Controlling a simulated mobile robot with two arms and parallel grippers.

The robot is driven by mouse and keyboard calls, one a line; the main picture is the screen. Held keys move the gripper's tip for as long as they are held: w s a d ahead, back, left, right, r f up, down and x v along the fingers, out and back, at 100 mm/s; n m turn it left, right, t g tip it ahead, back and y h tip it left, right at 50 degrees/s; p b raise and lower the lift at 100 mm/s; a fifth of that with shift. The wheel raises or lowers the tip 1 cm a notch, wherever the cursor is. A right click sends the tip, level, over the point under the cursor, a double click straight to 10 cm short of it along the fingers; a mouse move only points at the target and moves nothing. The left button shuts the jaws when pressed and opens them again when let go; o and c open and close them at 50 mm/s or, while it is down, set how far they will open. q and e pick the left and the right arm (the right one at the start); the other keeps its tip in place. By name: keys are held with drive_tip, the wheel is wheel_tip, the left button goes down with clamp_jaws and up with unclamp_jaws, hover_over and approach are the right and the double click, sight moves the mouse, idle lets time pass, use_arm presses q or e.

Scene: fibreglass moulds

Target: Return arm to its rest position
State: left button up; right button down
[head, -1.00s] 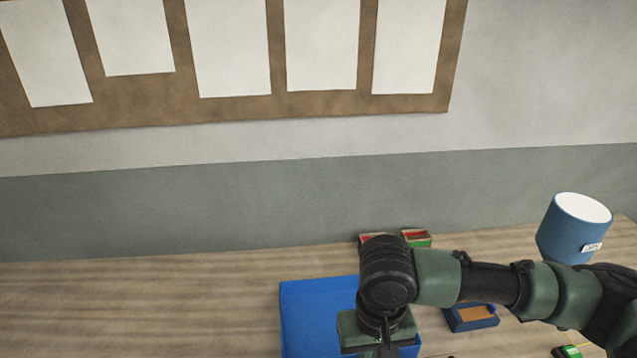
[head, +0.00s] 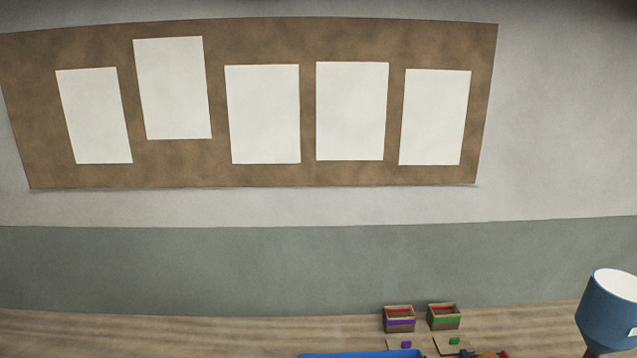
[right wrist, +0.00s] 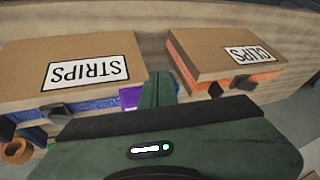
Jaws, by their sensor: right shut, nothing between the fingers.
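My right gripper (right wrist: 158,92) shows only in the right wrist view, with its green fingers together and nothing between them. Beyond it, a cardboard box labelled STRIPS (right wrist: 100,52) is at the left and one labelled CLIPS (right wrist: 205,45) is at the right; both labels appear upside down. The fingers show in the gap between these boxes, and I cannot tell how far from them. Neither arm shows in the head view, and my left gripper is in no view.
In the head view, two small boxes, one with a purple band (head: 399,322) and one with a green band (head: 445,323), stand on the wooden worktop (head: 200,335). A blue cylinder (head: 607,318) is at the right. A brown board (head: 219,172) with white sheets hangs above.

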drive_tip(key=s+d+f+m+g+h, duration=0.1)
drive_tip(key=s+d+f+h, duration=0.35)
drive_tip(key=s+d, duration=0.55)
wheel_tip(320, 180, down, 33)
drive_tip(key=w+d+g+b, duration=0.1)
drive_tip(key=w+b, duration=0.1)
drive_tip(key=b, duration=0.6)
drive_tip(key=s+d+f+b, duration=0.1)
drive_tip(key=s+f+b, duration=0.2)
drive_tip(key=s+f, duration=0.6)
drive_tip(key=s+d+f+g+b, duration=0.1)
drive_tip(key=s+d+f+b, duration=0.1)
drive_tip(key=s+f, duration=0.7)
wheel_tip(320, 180, down, 6)
drive_tip(key=shift+d+f+g+b, duration=0.1)
drive_tip(key=shift+d+g+b, duration=0.15)
drive_tip(key=shift+b, duration=0.5)
